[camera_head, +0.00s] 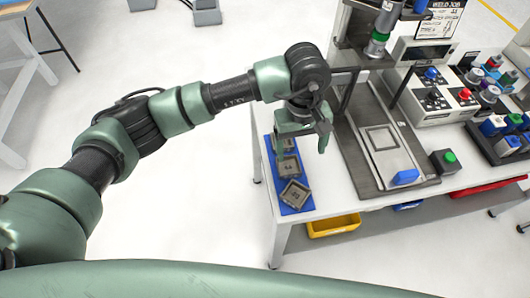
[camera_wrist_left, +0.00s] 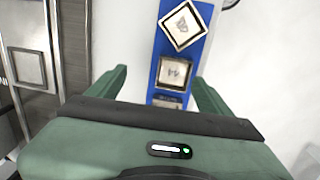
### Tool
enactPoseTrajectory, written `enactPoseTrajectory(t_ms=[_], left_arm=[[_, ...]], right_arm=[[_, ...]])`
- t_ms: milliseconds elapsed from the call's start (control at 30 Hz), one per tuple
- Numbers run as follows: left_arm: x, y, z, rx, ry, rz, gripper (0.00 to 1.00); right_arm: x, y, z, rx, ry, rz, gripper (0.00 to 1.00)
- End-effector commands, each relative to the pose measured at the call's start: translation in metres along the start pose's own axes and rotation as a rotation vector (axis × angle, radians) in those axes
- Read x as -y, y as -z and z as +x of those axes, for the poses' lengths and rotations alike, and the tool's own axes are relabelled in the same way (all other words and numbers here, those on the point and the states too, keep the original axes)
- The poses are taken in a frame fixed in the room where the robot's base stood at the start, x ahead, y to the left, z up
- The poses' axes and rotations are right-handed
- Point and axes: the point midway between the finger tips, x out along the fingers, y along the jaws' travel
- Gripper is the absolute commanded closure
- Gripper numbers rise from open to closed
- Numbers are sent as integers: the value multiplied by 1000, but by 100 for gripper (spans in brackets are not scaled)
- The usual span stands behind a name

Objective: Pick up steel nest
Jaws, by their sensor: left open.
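Square steel nests lie in a row on a blue tray (camera_head: 306,207) at the table's left edge. The nearest steel nest (camera_head: 294,194) sits slightly turned on the tray. The middle nest (camera_head: 288,167) is behind it, and another lies further back, partly hidden by my gripper. My left gripper (camera_head: 305,143) is over the back part of the tray, open and empty. In the left wrist view, its two green fingers (camera_wrist_left: 160,88) straddle the blue strip. There, one nest (camera_wrist_left: 176,73) shows between the fingertips and a turned nest (camera_wrist_left: 184,24) lies beyond. My right gripper is not in view.
A press-like station with a flat plate (camera_head: 392,160) and a vertical post stands right of the tray. A control box (camera_head: 440,97) is further right. A yellow bin (camera_head: 333,225) is below the tabletop.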

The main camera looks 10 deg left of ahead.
Motion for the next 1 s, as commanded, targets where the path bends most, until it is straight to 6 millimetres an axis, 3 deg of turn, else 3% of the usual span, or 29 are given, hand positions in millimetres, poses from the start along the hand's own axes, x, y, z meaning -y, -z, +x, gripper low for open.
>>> enactPoseTrajectory(t_ms=[100,367,500,700,967,1000], left_arm=[[15,7,1,-29,68,-8,20],[20,9,27,-27,76,-10,20],[25,13,44,-24,76,-12,20],[27,16,71,-26,73,-9,20],[27,17,76,-30,71,-7,20],[27,17,76,-30,71,-7,26]], right_arm=[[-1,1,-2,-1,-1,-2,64],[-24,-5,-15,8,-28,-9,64],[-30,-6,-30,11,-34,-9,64],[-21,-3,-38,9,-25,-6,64],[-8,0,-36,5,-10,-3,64],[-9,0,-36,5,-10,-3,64]])
